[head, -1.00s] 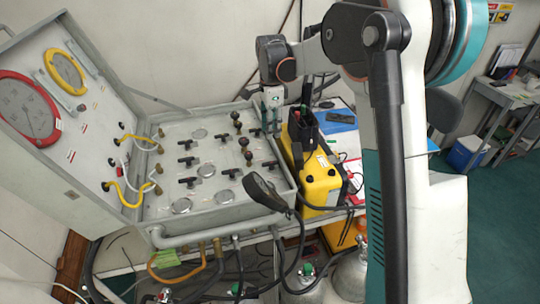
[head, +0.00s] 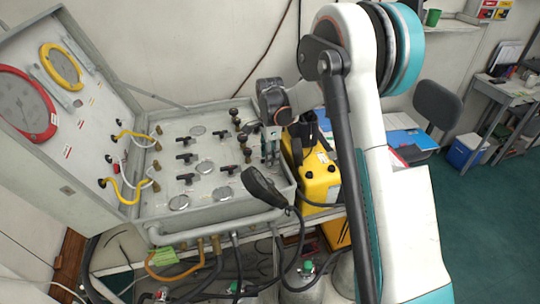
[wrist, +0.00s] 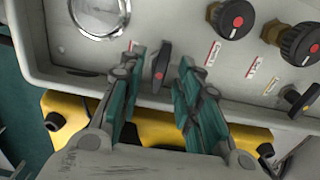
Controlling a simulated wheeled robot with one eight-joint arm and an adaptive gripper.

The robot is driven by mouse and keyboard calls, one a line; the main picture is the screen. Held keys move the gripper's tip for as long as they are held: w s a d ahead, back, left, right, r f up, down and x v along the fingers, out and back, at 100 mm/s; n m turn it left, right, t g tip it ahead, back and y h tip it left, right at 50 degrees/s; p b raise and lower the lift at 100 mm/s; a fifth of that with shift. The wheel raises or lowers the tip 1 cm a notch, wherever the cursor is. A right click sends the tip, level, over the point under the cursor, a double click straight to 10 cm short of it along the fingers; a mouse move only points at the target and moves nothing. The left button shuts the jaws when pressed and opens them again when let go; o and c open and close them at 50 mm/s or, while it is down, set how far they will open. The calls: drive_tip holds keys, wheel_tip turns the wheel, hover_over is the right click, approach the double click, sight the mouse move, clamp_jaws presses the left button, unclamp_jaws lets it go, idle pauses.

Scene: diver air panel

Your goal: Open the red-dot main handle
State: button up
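In the wrist view a black bar handle with a red dot (wrist: 161,62) stands near the edge of the grey panel (wrist: 185,25), between my fingertips. My gripper (wrist: 160,76) is open, one teal-padded finger on each side of the handle, with gaps showing. I cannot tell how deep the fingers reach around it. In the head view my gripper (head: 270,148) is at the right side of the panel (head: 158,203) and hides the handle there. A red and white label is beside the handle.
Round black knobs (wrist: 235,18) with red dots and another bar handle (wrist: 298,98) lie to the right in the wrist view. A yellow case (head: 320,180) stands right of the panel. A black handset (head: 263,187) hangs at its front edge.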

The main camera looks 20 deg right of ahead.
clamp_jaws()
